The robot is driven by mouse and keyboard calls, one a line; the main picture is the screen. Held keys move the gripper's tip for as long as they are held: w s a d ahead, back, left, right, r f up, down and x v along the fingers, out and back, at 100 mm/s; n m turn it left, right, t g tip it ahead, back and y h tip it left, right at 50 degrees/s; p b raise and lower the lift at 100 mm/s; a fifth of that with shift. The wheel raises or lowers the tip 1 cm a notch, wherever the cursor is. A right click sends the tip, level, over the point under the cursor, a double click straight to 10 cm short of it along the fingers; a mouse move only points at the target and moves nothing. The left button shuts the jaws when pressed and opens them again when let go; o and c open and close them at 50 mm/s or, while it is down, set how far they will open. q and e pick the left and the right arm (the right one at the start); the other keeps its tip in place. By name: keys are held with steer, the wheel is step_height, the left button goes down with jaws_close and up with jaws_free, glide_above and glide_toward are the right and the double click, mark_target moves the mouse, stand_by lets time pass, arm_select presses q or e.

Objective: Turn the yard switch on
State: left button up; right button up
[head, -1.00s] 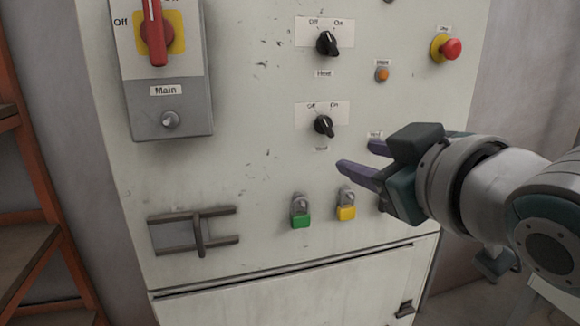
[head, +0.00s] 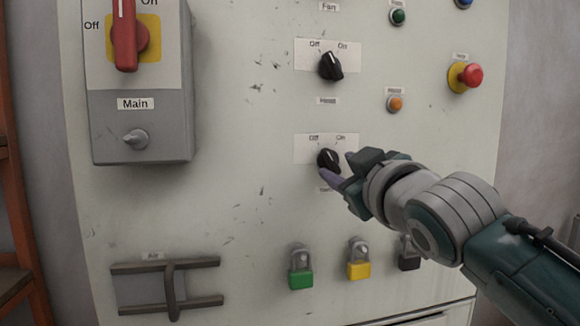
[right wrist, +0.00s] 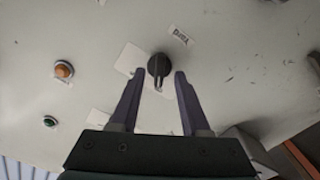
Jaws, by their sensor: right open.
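The lower black rotary knob (head: 328,159) sits on a white plate marked Off and On. Its pointer leans up and left, toward Off. A small label under it is partly hidden and too blurred to read surely; I take this knob as the yard switch. In the right wrist view the knob (right wrist: 158,65) shows between the fingertips, with its label (right wrist: 181,36) beyond it. My right gripper (head: 336,174) is open at the knob, one finger on each side; contact cannot be told. My left gripper is not in view.
A similar black knob (head: 330,66) sits above. A red emergency button (head: 470,76) and an orange lamp (head: 395,104) are to the right. Green (head: 301,279) and yellow (head: 358,270) padlocks hang below. The grey Main box (head: 139,141) juts out at left.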

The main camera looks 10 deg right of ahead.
steer(key=shift+w, duration=0.8)
jaws_close()
